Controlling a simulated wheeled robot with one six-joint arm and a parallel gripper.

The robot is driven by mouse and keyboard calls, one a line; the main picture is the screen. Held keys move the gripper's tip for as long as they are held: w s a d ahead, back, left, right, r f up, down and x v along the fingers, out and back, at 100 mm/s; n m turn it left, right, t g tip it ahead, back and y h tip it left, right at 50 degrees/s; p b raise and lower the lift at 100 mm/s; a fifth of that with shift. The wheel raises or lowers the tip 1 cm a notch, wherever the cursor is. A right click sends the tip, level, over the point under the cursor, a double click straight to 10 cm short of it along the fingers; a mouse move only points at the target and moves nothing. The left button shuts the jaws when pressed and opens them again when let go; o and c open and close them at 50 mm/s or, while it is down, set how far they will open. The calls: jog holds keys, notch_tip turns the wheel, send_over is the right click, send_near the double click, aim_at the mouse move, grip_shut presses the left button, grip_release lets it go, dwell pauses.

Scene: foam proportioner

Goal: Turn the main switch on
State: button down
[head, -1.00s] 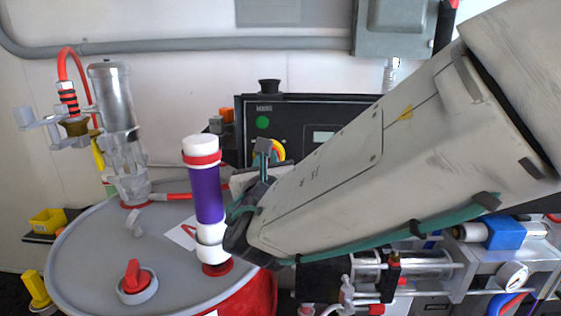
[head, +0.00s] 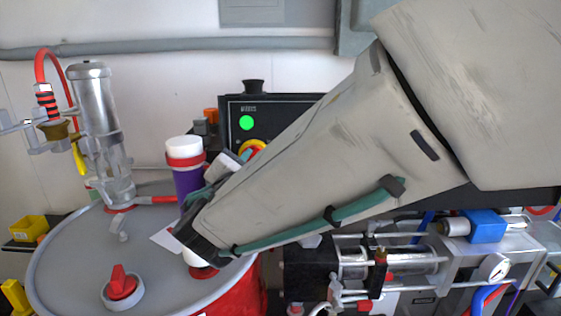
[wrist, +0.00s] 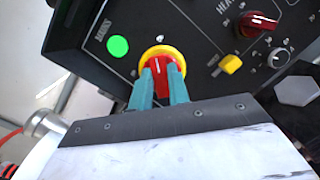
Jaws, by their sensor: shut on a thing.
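The main switch (wrist: 162,66) is a red knob on a yellow round plate, on the black control panel (wrist: 205,30). In the wrist view my gripper (wrist: 160,82) has its two teal fingers on either side of the red knob, shut on it.
The panel also carries a dark red knob (wrist: 262,22), a yellow button (wrist: 231,64) and a grey knob (wrist: 278,57). A grey-topped drum (head: 75,260) with a purple tube (head: 187,180) stands left of the panel. Pump hardware (head: 390,262) lies below my arm.

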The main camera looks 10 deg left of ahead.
jog(key=shift+m, duration=0.7)
jog(key=shift+h, duration=0.3)
jog(key=c, duration=1.3)
grip_release()
jog(key=shift+c, duration=0.2)
jog(key=s, duration=0.7)
jog(key=shift+s+d, duration=0.2)
jog(key=shift+s, duration=0.2)
